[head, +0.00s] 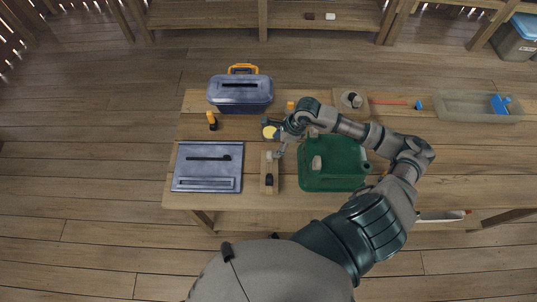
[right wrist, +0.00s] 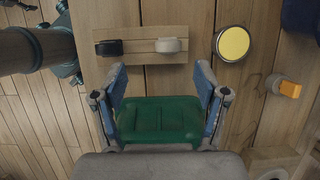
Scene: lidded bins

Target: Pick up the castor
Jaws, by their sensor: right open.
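A wooden block (head: 263,185) near the table's front edge carries two castor-like pieces, one black (head: 269,180) and one pale grey (head: 269,157). The right wrist view shows the same block (right wrist: 138,32) with the black piece (right wrist: 109,47) on the left and the pale one (right wrist: 168,45) on the right. I cannot tell which is meant. My right gripper (head: 277,152) is open, close to the block's pale end. In the wrist view its blue-padded fingers (right wrist: 161,78) are spread and empty, below the block in the picture. My left gripper is not in view.
A yellow-topped round piece (head: 269,131) lies behind the block. An orange-capped piece (head: 290,106) and a clear bin (head: 455,106) stand farther back.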

